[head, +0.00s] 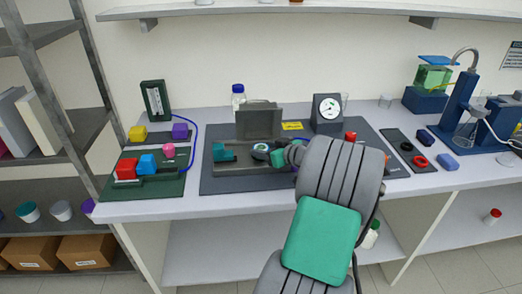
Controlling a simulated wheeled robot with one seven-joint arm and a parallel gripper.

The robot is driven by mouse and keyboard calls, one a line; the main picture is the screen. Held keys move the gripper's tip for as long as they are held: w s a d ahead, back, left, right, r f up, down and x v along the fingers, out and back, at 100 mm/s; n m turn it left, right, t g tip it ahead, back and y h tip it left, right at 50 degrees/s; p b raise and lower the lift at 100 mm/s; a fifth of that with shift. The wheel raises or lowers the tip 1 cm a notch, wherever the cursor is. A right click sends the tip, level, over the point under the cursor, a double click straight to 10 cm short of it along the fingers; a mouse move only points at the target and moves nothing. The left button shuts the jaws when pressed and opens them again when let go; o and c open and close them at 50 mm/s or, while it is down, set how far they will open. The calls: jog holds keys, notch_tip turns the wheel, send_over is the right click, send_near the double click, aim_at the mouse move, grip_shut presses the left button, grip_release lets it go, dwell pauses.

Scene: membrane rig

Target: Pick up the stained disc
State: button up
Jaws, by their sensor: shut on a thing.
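A small round disc (262,148), pale with a dark rim and a bluish tint, is at the middle of the rig on the dark mat. My gripper (271,153) reaches in from the right, its tip at the disc's right edge. It is shut on the disc, as far as this small view shows. My grey and green arm hides part of the mat to the right. I cannot make out any stain, or whether the disc touches the surface under it.
A grey upright plate (259,121) stands behind the disc, and a teal block (224,153) is to its left. A dial gauge (328,112) stands behind right. Coloured blocks lie on a green board (140,187) at left.

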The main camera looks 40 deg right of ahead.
jog(key=c, duration=0.6)
